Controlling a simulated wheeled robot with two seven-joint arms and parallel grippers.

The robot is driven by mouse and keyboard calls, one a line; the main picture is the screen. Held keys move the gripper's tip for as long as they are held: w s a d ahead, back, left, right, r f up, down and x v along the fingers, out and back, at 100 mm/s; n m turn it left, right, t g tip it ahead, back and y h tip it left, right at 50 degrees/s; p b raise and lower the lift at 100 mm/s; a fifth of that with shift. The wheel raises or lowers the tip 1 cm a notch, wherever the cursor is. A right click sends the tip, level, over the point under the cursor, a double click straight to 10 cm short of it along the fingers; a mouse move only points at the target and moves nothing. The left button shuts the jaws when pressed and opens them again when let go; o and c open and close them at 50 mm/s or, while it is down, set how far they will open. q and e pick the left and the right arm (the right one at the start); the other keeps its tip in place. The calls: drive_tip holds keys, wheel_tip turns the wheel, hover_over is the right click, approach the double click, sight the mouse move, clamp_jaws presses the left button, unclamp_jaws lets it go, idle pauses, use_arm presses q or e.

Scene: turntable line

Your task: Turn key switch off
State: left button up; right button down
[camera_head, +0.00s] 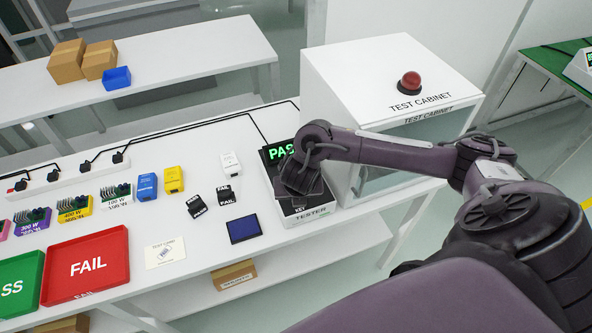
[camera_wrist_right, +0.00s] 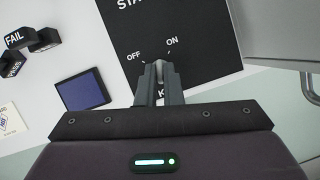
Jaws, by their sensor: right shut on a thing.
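The tester (camera_head: 312,217) stands near the right end of the white table, with a black top panel (camera_wrist_right: 200,75) in the right wrist view. My right gripper (camera_wrist_right: 159,76) is over that panel, its fingers shut on the small grey key (camera_wrist_right: 159,67) of the key switch. OFF is printed to the upper left of the key and ON to its upper right. The fingers hide most of the key, so I cannot tell its exact setting. In the head view my right gripper (camera_head: 302,188) covers the switch. The tester's display (camera_head: 279,152) shows green letters starting PAS. My left gripper is not in view.
The test cabinet (camera_head: 345,75) with a red button (camera_head: 409,82) stands close behind and right of the tester. A blue-screened pad (camera_head: 244,229), black FAIL blocks (camera_head: 227,195), a test card (camera_head: 165,252) and a red FAIL tray (camera_head: 88,266) lie to the left.

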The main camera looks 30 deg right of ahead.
drive_tip(key=n+y+b, duration=0.1)
drive_tip(key=n+b, duration=0.1)
drive_tip(key=b, duration=0.1)
drive_tip(key=n+y+b, duration=0.1)
drive_tip(key=n+b, duration=0.2)
drive_tip(key=b, duration=0.1)
drive_tip(key=n+y+b, duration=0.1)
drive_tip(key=n+b, duration=0.2)
drive_tip(key=b, duration=0.1)
drive_tip(key=shift+d+f+t, duration=0.25)
drive_tip(key=shift+d+t, duration=0.05)
drive_tip(key=shift+d, duration=0.1)
drive_tip(key=shift+r+n+y+b, duration=0.15)
drive_tip(key=shift+n+y+b, duration=0.2)
drive_tip(key=shift+n+b, duration=0.55)
drive_tip(key=shift+r+n+y+b, duration=0.1)
drive_tip(key=shift+n+y+b, duration=0.25)
drive_tip(key=shift+n+b, duration=0.5)
drive_tip(key=shift+n, duration=0.25)
drive_tip(key=c, duration=1.6)
unclamp_jaws()
drive_tip(key=shift+w+a, duration=0.1)
drive_tip(key=shift+w, duration=0.1)
drive_tip(key=shift+o, duration=0.2)
drive_tip(key=shift+s, duration=0.1)
